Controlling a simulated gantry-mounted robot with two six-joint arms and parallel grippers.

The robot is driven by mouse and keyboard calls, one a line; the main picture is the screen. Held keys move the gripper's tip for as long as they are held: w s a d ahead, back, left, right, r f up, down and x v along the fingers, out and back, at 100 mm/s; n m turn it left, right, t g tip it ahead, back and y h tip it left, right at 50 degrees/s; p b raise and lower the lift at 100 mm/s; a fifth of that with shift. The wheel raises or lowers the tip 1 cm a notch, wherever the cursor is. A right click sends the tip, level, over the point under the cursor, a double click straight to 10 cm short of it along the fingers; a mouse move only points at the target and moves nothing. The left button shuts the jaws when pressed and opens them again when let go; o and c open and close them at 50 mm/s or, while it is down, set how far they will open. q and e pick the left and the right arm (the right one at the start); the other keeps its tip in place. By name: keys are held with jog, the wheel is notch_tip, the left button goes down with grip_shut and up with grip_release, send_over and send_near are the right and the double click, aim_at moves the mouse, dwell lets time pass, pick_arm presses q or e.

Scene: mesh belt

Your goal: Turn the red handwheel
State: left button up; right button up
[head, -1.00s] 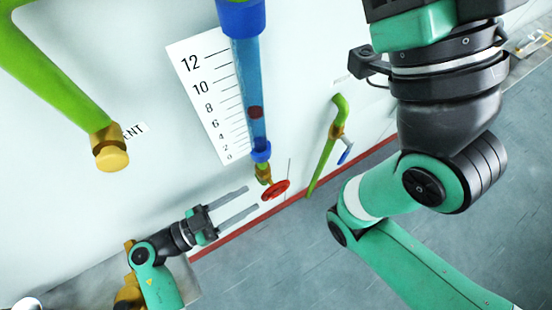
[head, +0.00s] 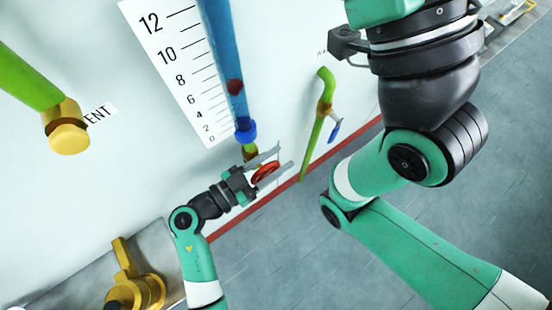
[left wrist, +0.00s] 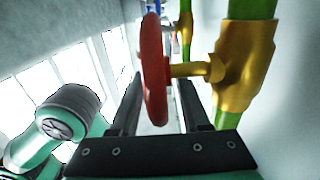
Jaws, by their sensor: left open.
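The red handwheel (head: 265,173) is on a brass valve (head: 250,151) below the blue gauge tube. My left gripper (head: 285,156) is open, with its two fingers reaching past the handwheel on either side. In the left wrist view the handwheel (left wrist: 153,70) is seen nearly edge-on between the spread fingers, its brass stem (left wrist: 190,70) leading to the valve body (left wrist: 243,65) on a green pipe. Whether either finger touches the rim I cannot tell. My right arm fills the right of the head view; its gripper is out of view.
The blue tube (head: 222,55) runs up beside a numbered scale board (head: 175,75). A green pipe (head: 318,135) with a blue-handled valve (head: 335,128) is right of the handwheel. A brass-capped green pipe (head: 67,130) is at left, a yellow valve (head: 140,290) at lower left.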

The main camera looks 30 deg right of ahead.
aim_at(262, 168)
pick_arm(q)
grip_shut()
jog(key=shift+a, duration=0.1)
dwell(0.3)
jog(key=shift+a+h+b, duration=0.25)
jog(key=shift+h+b, duration=0.65)
jog(key=shift+h, duration=0.1)
jog(key=h+b, duration=0.1)
jog(key=b, duration=0.1)
jog(key=a+h+b, duration=0.1)
jog(key=h+b, duration=0.1)
jog(key=b, duration=0.1)
jog(key=shift+r+h, duration=0.2)
jog(key=shift+h, duration=0.1)
jog(key=shift+a+r+h+b, duration=0.3)
jog(key=shift+h+b, duration=0.4)
jog(key=shift+b, duration=0.35)
